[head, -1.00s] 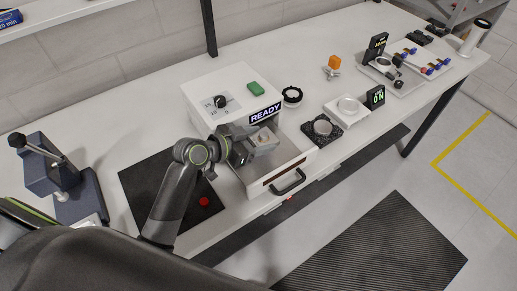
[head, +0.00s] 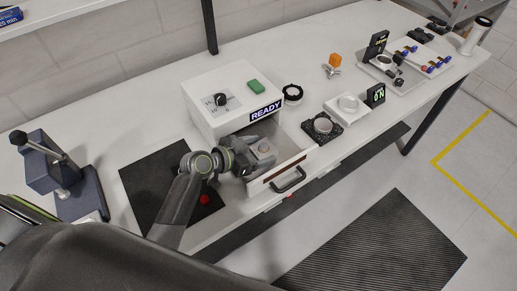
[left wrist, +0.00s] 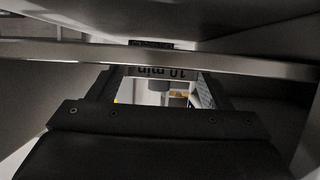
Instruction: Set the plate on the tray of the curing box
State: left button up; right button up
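The white curing box (head: 215,88) stands on the bench with a lit READY sign, and its drawer-like tray (head: 291,146) is pulled out. Whether the plate rests on the tray floor is also unclear. My right gripper is out of view.
The tray's front handle (head: 288,181) juts over the bench edge. A black ring (head: 292,94), a dark square mount (head: 321,127) and a white device (head: 347,106) stand to the right. A dark mat (head: 150,185) lies left of the tray, and a blue-grey press (head: 62,180) stands further left.

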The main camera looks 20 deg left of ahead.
pick_arm(q)
jog(key=shift+o, duration=0.6)
jog(key=shift+r, duration=0.25)
jog(key=shift+s+a, duration=0.25)
jog(key=shift+a, duration=0.05)
jog(key=b+v, duration=0.2)
jog(key=v, duration=0.8)
jog(key=shift+f, duration=0.1)
jog(key=shift+s+a+r, duration=0.35)
jog(key=shift+s, duration=0.15)
jog(key=shift+r, duration=0.1)
